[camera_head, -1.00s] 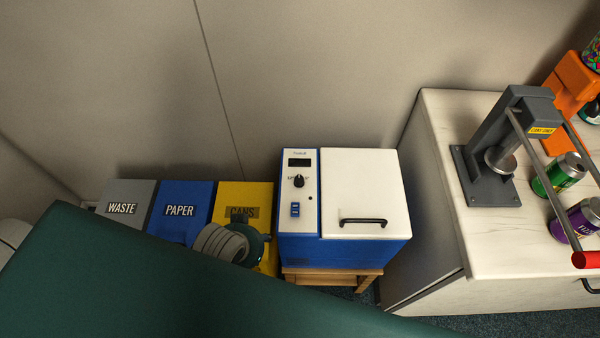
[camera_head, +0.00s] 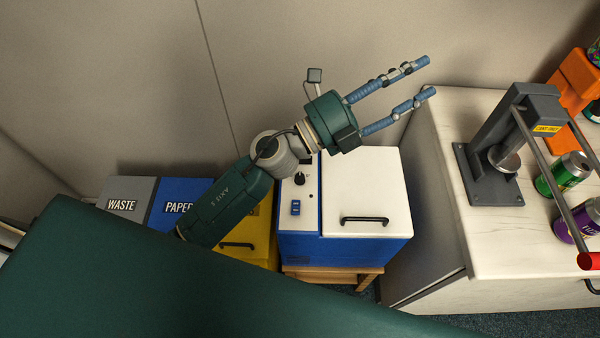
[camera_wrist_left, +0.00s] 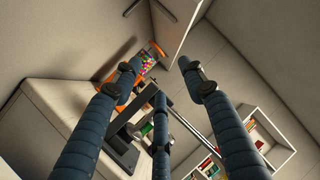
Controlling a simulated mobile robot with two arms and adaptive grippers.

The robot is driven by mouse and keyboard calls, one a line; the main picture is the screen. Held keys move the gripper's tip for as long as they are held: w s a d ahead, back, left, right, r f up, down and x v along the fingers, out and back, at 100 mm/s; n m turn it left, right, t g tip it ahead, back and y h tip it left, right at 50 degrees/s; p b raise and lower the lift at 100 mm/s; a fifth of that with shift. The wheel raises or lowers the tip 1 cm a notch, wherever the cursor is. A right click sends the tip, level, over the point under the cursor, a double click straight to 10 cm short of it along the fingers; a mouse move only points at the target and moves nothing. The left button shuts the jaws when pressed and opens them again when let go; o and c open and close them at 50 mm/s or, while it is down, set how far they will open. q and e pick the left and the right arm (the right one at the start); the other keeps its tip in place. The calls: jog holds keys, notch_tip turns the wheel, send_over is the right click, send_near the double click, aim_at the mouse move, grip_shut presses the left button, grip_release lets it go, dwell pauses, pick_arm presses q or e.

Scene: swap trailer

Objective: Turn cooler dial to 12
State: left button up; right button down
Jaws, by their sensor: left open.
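The cooler (camera_head: 366,190) is a blue box with a white lid and a black handle, standing on a small wooden stool. Its black dial (camera_head: 300,178) sits on the white control panel (camera_head: 304,214), above a blue switch. The dial's pointer is too small to read, and my left arm covers the display above it. My left gripper (camera_head: 425,77) is open and empty, raised above the back of the cooler, its fingers pointing right. In the left wrist view its spread fingers (camera_wrist_left: 165,85) hold nothing, and the dial does not show there. My right gripper is not in view.
Waste (camera_head: 122,205), paper (camera_head: 177,207) and cans (camera_head: 263,232) bins stand left of the cooler, partly behind my arm. A counter (camera_head: 455,215) at the right carries a grey can press (camera_head: 489,160), a green can (camera_head: 565,174) and a purple can (camera_head: 577,220). A bare wall stands behind.

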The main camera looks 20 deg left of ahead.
pick_arm(q)
jog(key=s+d+f+m+g+h, duration=0.2)
jog(key=s+d+m+g, duration=0.1)
jog(key=d+m+g, duration=0.25)
jog(key=m+g+y, duration=0.9)
jog(key=m+y, duration=0.3)
jog(key=y, duration=0.7)
send_near(300, 176)
jog(key=shift+t, duration=0.25)
jog(key=f, duration=0.4)
jog(key=f+p, duration=0.1)
jog(key=f, duration=0.4)
jog(key=shift+s+d, duration=0.1)
jog(key=shift+s, duration=0.1)
grip_shut()
